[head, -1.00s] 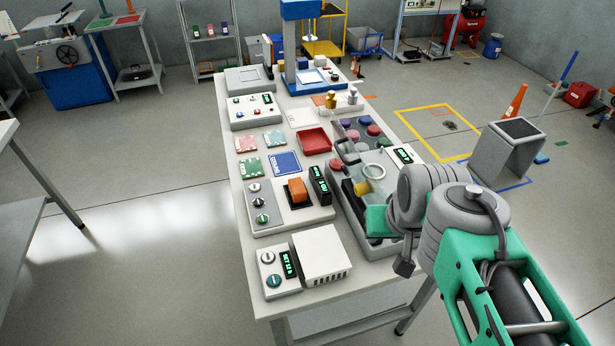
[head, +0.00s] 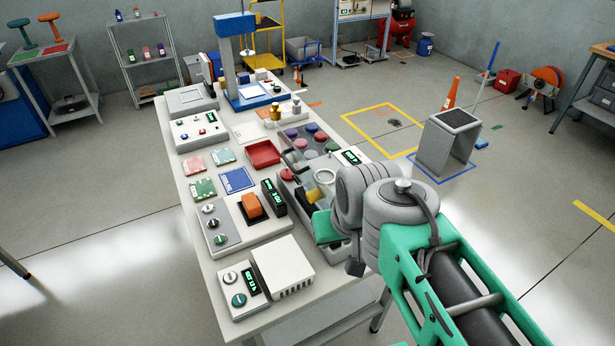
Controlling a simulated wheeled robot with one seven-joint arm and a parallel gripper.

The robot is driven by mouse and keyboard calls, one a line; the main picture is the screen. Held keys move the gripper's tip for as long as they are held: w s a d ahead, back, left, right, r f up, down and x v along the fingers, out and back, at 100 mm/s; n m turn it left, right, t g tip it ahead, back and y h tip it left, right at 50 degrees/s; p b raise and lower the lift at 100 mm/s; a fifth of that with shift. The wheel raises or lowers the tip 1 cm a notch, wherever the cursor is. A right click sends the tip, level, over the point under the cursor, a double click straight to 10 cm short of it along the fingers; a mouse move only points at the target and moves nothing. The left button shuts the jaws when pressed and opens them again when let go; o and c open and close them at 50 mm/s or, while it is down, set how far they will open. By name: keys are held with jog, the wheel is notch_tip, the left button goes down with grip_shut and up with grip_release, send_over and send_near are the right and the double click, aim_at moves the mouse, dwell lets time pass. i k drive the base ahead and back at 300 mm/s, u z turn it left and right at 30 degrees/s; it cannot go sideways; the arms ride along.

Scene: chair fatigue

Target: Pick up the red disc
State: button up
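Another red round piece (head: 287,174) sits near the machine's left edge, beside a clear cover. I cannot tell which one the task means. My arm's grey joints and green links cover the machine's near right part. No red disc is seen being held.
The white table (head: 205,262) also holds a red tray (head: 263,153), an orange switch (head: 252,205), a white box (head: 284,267) and knob panels. A grey stand (head: 447,145) and an orange cone (head: 452,93) are on the floor at right.

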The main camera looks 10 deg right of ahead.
aim_at(320, 136)
jog(key=z, duration=0.05)
jog(key=k, duration=0.5)
jog(key=z, duration=1.65)
jog(key=i, duration=4.15)
jog(key=u, duration=4.5)
jog(key=i, duration=0.2)
jog(key=u, duration=0.05)
